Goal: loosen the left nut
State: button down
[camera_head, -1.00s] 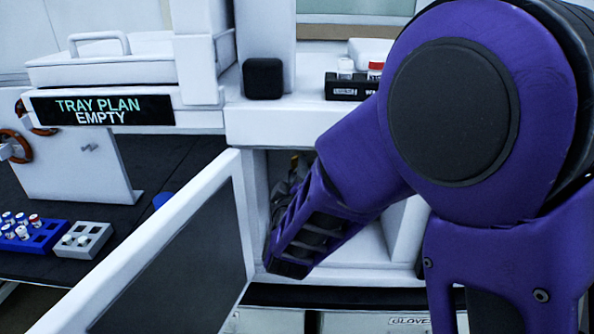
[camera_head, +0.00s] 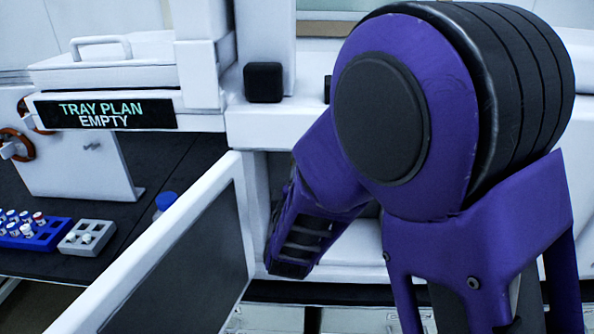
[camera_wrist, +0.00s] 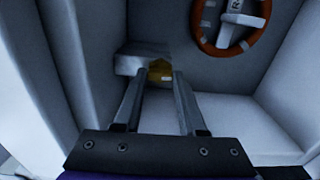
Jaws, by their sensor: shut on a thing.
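A small brass-coloured nut (camera_wrist: 160,70) shows in the wrist view at the back of a compartment, beside a pale block (camera_wrist: 138,60). My gripper (camera_wrist: 163,80) reaches into the compartment with its two dark fingers on either side of the nut, shut on it. The fingers partly cover the nut. I see only one nut clearly, so which side it is on cannot be told from this view. In the head view my arm hides the fingertips and the nut inside the white cabinet.
The cabinet's open door (camera_head: 178,265) stands left of my arm. Farther left are a blue vial rack (camera_head: 38,236), a grey rack (camera_head: 88,240), a blue-capped bottle (camera_head: 165,203) and a "TRAY PLAN EMPTY" display (camera_head: 103,115).

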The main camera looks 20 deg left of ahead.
dwell(0.3)
jog(key=shift+c, duration=2.4)
grip_release()
